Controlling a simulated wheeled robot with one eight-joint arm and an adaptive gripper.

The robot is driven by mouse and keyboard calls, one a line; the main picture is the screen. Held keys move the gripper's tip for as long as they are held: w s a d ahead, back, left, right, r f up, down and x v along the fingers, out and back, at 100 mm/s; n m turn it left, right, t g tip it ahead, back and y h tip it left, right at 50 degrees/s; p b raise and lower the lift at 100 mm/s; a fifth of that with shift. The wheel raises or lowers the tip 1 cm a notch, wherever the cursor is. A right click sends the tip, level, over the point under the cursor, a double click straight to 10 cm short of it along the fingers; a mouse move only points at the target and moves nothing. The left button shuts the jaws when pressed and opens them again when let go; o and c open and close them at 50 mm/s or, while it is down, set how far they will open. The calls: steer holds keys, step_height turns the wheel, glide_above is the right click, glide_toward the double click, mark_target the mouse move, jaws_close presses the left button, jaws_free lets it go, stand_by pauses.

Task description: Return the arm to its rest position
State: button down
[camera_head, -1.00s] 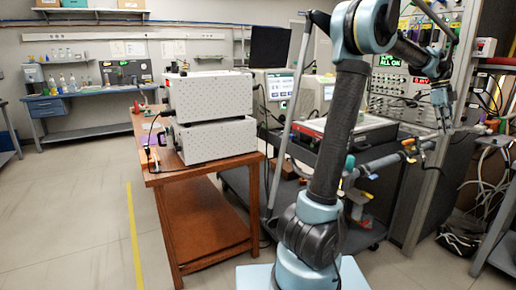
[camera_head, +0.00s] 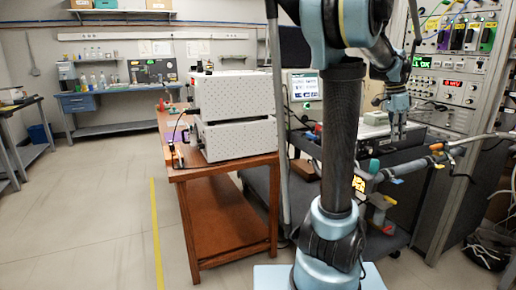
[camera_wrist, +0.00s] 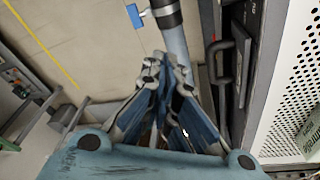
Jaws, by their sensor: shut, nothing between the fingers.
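My arm (camera_head: 340,140) stands upright in front of the cart, its upper links bending over to the right. My gripper (camera_head: 398,138) hangs at the right in the head view, pointing down in front of the instrument rack. In the wrist view the fingers of my gripper (camera_wrist: 152,62) come together at the tips, with nothing between them. A pipe (camera_wrist: 172,40) lies beyond the fingertips; whether they touch it I cannot tell.
A wooden table (camera_head: 222,168) with two stacked white perforated boxes (camera_head: 232,97) stands left of my arm. A dark cart (camera_head: 262,185) with equipment is behind it. A tall rack (camera_head: 455,65) stands at right. The floor (camera_head: 90,220) at left is clear.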

steer(key=s+a+f+n+t, duration=0.1)
steer(key=s+a+f+n, duration=0.25)
steer(key=a, duration=0.55)
steer(key=s+a+f+n+t+y, duration=0.1)
steer(key=s+a+f+n, duration=0.2)
steer(key=a+f+n, duration=0.35)
steer(key=s+a+f+n+t, duration=0.1)
steer(key=s+a+f+n, duration=0.2)
steer(key=a, duration=0.7)
steer(key=s+a+f+n+y, duration=0.1)
steer(key=s+a+f+n, duration=0.5)
steer(key=a+f, duration=0.1)
steer(key=shift+a+f, duration=0.15)
steer(key=shift+f, duration=0.7)
